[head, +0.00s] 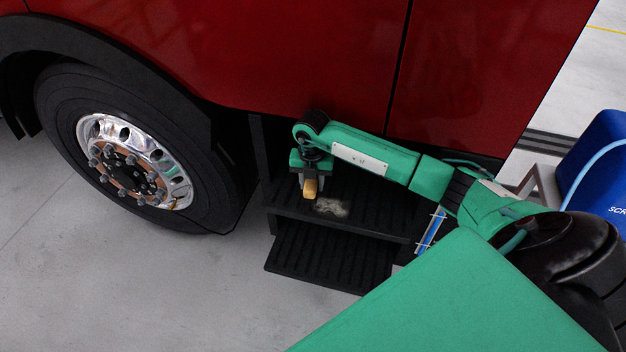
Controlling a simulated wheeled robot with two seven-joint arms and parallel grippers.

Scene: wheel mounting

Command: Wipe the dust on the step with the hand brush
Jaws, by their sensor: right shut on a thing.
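The step (385,217) is a black ribbed ledge under the red truck's side. A pale grey dust patch (331,207) lies on its upper tread. My right gripper (308,184) points down over the left part of this tread, just left of the dust. It is shut on the hand brush (311,188), of which a small tan-yellow part shows below the jaws. The bristles are not clear, and I cannot tell whether the brush touches the tread. My left gripper is not in view.
A lower black step (325,262) juts out below. The truck's front wheel (140,150) with a chrome hub stands to the left. A blue bin (597,165) and a blue-and-white object (431,230) are to the right. Grey floor (130,290) is clear at front left.

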